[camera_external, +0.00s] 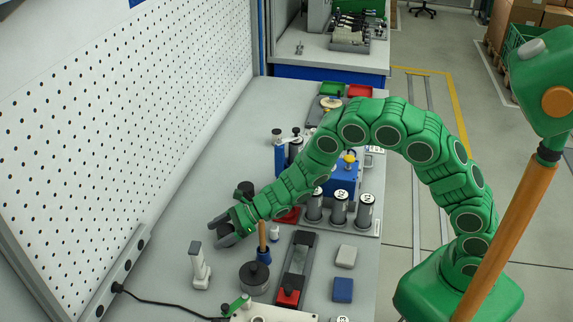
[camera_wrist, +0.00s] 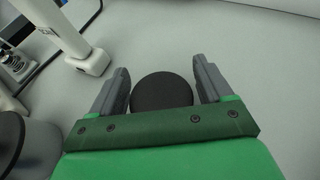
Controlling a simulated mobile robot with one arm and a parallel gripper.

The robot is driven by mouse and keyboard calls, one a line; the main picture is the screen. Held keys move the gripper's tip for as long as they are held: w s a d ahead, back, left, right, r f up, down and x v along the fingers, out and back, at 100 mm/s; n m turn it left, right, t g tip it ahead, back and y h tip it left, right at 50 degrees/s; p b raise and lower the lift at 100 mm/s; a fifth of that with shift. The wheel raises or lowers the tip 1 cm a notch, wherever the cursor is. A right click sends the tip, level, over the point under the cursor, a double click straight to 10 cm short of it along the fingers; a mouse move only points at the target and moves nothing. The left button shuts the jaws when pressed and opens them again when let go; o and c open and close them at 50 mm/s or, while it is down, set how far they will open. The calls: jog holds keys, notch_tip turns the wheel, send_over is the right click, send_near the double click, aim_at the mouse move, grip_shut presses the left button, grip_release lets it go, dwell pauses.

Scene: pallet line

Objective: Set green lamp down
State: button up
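My gripper (camera_external: 226,232) is low over the left part of the grey bench, fingers pointing left in the external view. In the wrist view, the two grey fingers of my gripper (camera_wrist: 162,88) stand on either side of a round black-topped thing (camera_wrist: 161,91). They appear to close on its sides. Only its dark round top shows, and its lower edge is hidden by my gripper. No green shows on it, so I cannot confirm that it is the green lamp. Whether it touches the bench cannot be seen.
A white post-like device (camera_external: 199,267) stands left of a black-topped cylinder (camera_external: 254,277). A wooden-handled tool (camera_external: 262,240) stands close to my gripper. Labelled grey cylinders (camera_external: 340,208) stand to the right. A perforated wall (camera_external: 125,120) borders the bench; its left strip is mostly clear.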

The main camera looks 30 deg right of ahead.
aim_at(221, 230)
jog(key=shift+o, duration=0.4)
jog(key=shift+r, duration=0.1)
jog(key=shift+d+r, duration=0.1)
jog(key=shift+s+d+r, duration=0.1)
jog(key=shift+d+r, duration=0.15)
jog(key=shift+d, duration=0.3)
jog(key=shift+s+d+r, duration=0.2)
jog(key=shift+d+r, duration=0.4)
jog(key=shift+d, duration=0.15)
jog(key=shift+r, duration=3.2)
jog(key=shift+o, duration=1.2)
